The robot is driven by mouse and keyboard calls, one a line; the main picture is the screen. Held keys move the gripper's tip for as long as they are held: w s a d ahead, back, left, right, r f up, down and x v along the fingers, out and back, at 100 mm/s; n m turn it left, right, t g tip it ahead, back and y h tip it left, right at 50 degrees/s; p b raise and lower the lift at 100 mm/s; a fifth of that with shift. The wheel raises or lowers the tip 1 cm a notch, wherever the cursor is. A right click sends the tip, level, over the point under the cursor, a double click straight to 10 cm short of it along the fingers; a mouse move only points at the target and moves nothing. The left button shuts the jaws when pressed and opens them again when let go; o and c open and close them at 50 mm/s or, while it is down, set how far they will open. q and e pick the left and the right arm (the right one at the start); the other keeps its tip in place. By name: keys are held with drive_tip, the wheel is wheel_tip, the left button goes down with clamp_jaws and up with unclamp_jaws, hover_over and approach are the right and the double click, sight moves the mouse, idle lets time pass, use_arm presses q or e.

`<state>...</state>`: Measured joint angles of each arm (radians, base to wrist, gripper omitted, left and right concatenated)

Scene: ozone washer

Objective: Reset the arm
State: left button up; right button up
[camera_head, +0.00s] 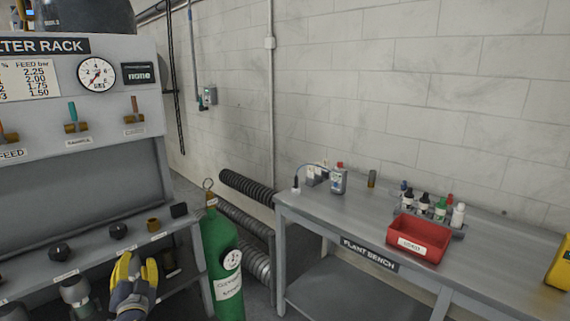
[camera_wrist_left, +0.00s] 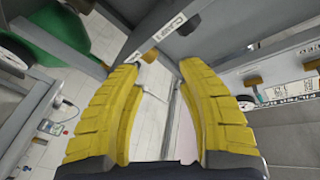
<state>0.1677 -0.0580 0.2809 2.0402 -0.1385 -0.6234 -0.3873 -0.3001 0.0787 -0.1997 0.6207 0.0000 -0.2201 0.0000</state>
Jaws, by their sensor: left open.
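My left gripper (camera_head: 138,272), with yellow padded fingers, is in front of the lower shelf of the filter rack (camera_head: 85,110) at the bottom left of the head view. In the left wrist view its two fingers (camera_wrist_left: 158,72) stand apart with nothing held between them. The rack's shelf edge shows beyond the fingertips there. My right gripper is in neither view.
A green gas cylinder (camera_head: 218,250) stands just right of my left gripper. The plant bench (camera_head: 330,215) is on the right, with a red tray (camera_head: 419,238) and several small bottles (camera_head: 440,208). Dark knobs (camera_head: 118,231) line the rack shelf. Corrugated hoses (camera_head: 245,188) lie by the wall.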

use_arm(q)
drive_tip(key=s+d+f+m+g+h, duration=0.1)
drive_tip(key=s+d+f+g, duration=0.2)
drive_tip(key=s+f, duration=0.5)
drive_tip(key=s+d+f+m+g+h, duration=0.2)
drive_tip(key=s+d+f, duration=0.1)
drive_tip(key=s+f, duration=0.6)
drive_tip(key=s+d+f+m+g, duration=0.1)
drive_tip(key=s+d+f+g, duration=0.15)
drive_tip(key=s, duration=0.65)
drive_tip(key=s+d+f+g, duration=0.15)
drive_tip(key=s+f, duration=0.25)
drive_tip(key=s, duration=0.4)
drive_tip(key=s+d+f+g+h, duration=0.2)
drive_tip(key=d+f, duration=0.1)
drive_tip(key=f, duration=1.3)
drive_tip(key=s+d+f+g+h, duration=0.1)
drive_tip(key=s+d+f+g, duration=0.15)
drive_tip(key=f, duration=1.35)
drive_tip(key=s+f+n+g+h, duration=0.2)
drive_tip(key=s+f+n, duration=0.1)
drive_tip(key=s+f, duration=1.6)
drive_tip(key=shift+s+f, duration=0.4)
drive_tip(key=shift+s, duration=0.6)
